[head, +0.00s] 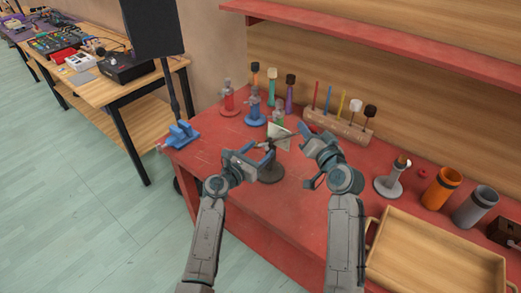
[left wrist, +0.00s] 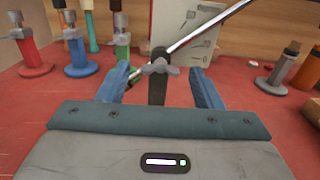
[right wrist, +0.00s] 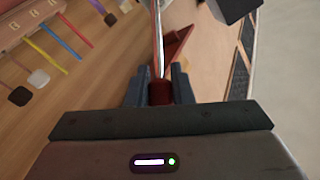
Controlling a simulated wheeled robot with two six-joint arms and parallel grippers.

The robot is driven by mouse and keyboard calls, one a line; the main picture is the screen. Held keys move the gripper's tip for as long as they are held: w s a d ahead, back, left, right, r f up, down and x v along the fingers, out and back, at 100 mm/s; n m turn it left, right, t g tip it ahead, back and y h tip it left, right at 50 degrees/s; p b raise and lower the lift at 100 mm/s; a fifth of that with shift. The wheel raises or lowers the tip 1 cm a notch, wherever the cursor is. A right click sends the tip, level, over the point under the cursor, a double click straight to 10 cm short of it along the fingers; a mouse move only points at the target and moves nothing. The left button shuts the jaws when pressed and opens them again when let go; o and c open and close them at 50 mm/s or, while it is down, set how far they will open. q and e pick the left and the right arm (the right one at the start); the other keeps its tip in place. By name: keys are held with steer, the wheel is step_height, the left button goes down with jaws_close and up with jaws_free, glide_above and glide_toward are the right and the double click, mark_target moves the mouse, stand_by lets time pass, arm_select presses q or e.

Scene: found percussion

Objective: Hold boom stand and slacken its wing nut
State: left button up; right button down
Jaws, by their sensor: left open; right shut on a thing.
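The boom stand (head: 270,173) stands on the red bench on a round dark base. Its dark post (left wrist: 157,88) is upright in the left wrist view, with a grey wing nut (left wrist: 160,66) at the joint and a slanting silver boom (left wrist: 215,27). My left gripper (head: 263,155) is open, its blue fingers either side of the post and wing nut, apart from them. My right gripper (head: 302,131) is shut on the boom near its upper right end. In the right wrist view the silver boom (right wrist: 157,35) runs away from between the fingers.
A pale card (head: 279,136) stands just behind the stand. Red (head: 228,102), blue (head: 255,106) and green (head: 279,116) clamp stands are behind left. A wooden rack (head: 338,123) of mallets is behind. A wooden tray (head: 435,262) lies at right front. A blue vise (head: 181,134) sits at the left edge.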

arm_select(q)
steer(key=shift+w+d, duration=0.35)
steer(key=shift+w, duration=0.1)
steer(key=c, duration=1)
steer(key=n, duration=1.2)
steer(key=shift+n, duration=0.5)
